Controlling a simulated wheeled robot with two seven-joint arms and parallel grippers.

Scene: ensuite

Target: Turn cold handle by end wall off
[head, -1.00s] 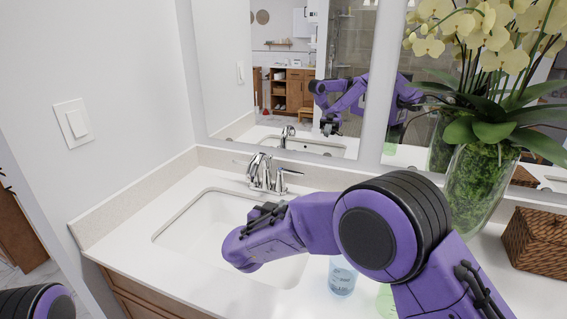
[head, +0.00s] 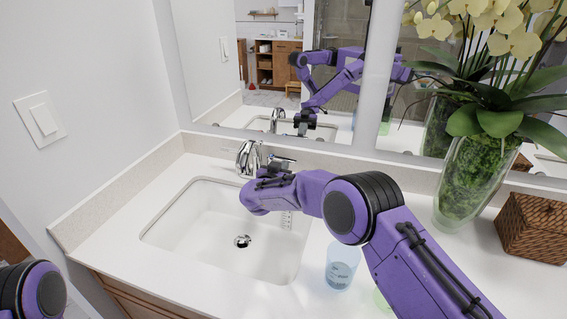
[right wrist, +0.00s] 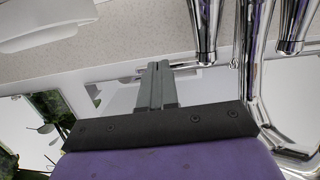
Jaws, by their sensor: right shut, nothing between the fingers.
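The chrome faucet (head: 248,158) stands behind the sink basin, near the left end wall. Its right-hand lever (head: 283,160) points right in the head view. In the right wrist view, which looks upside down, the faucet's chrome post (right wrist: 203,28) carries a thin lever (right wrist: 190,65) reaching toward my right gripper's fingertips (right wrist: 157,68). The fingers are shut and empty, close to the lever's end; I cannot tell whether they touch. In the head view my right wrist hides the fingertips and part of the faucet. My left gripper is out of view; only a left arm link shows.
The sink basin (head: 205,225) lies below my right wrist. A clear bluish glass (head: 342,268) stands on the counter beside my right forearm. An orchid vase (head: 470,185) and a wicker basket (head: 535,228) stand at right. The mirror (head: 215,60) rises behind the faucet.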

